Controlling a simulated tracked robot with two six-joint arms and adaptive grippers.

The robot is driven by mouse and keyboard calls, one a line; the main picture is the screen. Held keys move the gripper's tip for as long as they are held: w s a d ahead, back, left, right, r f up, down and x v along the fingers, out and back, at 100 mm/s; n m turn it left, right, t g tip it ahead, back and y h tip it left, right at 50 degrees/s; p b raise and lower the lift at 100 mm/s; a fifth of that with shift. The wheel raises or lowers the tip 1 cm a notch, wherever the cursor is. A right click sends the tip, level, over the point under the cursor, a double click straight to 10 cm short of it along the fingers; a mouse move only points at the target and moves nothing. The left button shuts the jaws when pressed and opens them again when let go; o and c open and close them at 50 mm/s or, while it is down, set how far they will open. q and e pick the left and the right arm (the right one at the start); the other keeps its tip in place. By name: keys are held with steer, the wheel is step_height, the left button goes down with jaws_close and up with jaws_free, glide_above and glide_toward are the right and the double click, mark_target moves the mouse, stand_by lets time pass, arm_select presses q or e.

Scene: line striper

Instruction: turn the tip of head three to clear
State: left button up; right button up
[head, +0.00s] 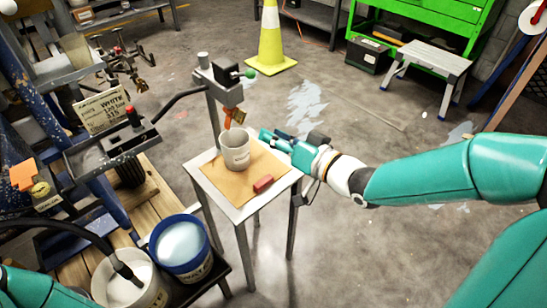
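A grey spray head (217,86) with a green ball knob (249,74) is mounted on a post behind the small white table. An orange tip (235,115) sticks out below it, above a light grey cup (234,150). Whether this head is number three cannot be read. My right gripper (266,136) is just right of the cup, lower than the tip and apart from it in the picture. Its fingers point left and are too small to tell whether they are open. A teal part of my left arm shows at the bottom left corner; its gripper is out of view.
The white table (240,212) bears brown paper and a red block (263,184). A blue-rimmed bucket (181,246) and a white bucket (128,280) with a hose stand at lower left. A sign (102,110) stands at left.

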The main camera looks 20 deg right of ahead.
mark_target(244, 118)
steer(key=x, duration=0.8)
steer(key=shift+w+a+r+b, duration=0.1)
steer(key=shift+b, duration=0.2)
steer(key=shift+x, duration=0.85)
steer(key=shift+r, duration=0.25)
jaws_close()
